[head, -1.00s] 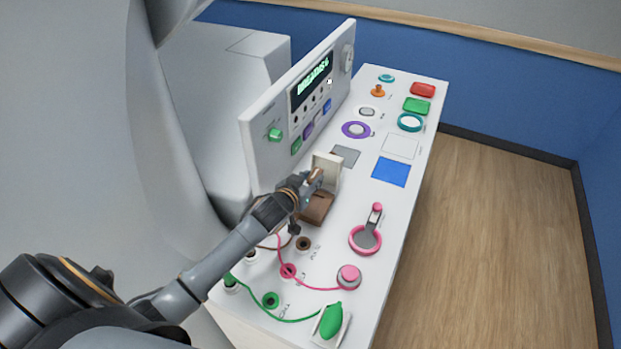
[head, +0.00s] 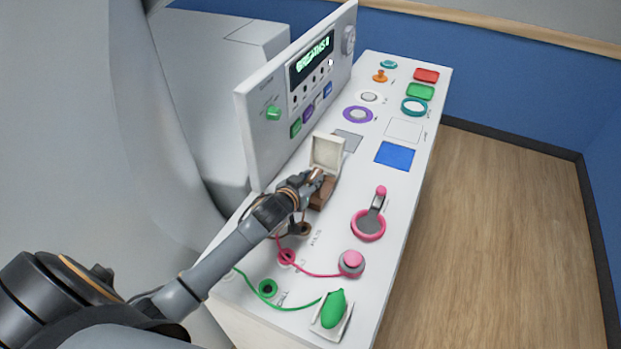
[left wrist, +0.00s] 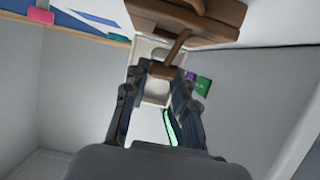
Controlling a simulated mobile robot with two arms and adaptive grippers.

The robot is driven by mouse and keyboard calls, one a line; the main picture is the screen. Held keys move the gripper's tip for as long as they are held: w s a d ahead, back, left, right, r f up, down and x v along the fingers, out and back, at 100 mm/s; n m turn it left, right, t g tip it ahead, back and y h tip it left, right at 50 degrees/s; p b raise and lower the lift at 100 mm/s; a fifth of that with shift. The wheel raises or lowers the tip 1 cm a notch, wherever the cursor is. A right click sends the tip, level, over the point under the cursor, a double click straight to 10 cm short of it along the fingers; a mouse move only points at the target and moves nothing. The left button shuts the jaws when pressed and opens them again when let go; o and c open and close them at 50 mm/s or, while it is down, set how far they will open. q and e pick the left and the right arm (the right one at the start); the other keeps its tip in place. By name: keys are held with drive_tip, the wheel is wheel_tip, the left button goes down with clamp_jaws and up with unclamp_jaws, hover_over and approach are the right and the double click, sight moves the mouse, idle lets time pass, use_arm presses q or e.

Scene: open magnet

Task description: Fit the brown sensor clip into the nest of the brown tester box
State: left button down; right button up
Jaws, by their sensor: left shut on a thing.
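In the left wrist view the box (left wrist: 190,22) is at the top, with a pale recessed panel (left wrist: 152,92) behind the fingers. My left gripper (head: 312,179) is at the box, in front of the lid. It is shut on the brown sensor clip, a small brown piece (left wrist: 161,70) between the fingertips. In the head view the fingers mostly hide the clip. I cannot tell whether it touches the nest. My right gripper is in neither view.
A grey upright panel (head: 270,150) with a lit display stands left of the box. A pink-handled lever (head: 371,218), a pink knob (head: 351,262) with its cord and a green bulb (head: 333,308) are nearby. A blue square (head: 393,155) lies flat on the console.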

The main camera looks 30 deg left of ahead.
use_arm(q)
drive_tip(key=shift+s+r, duration=0.1)
drive_tip(key=shift+s, duration=0.05)
idle(0.3)
drive_tip(key=shift+f+b, duration=0.6)
drive_tip(key=shift+f, duration=0.9)
idle(0.5)
drive_tip(key=c, duration=1)
unclamp_jaws()
drive_tip(key=v, duration=1.2)
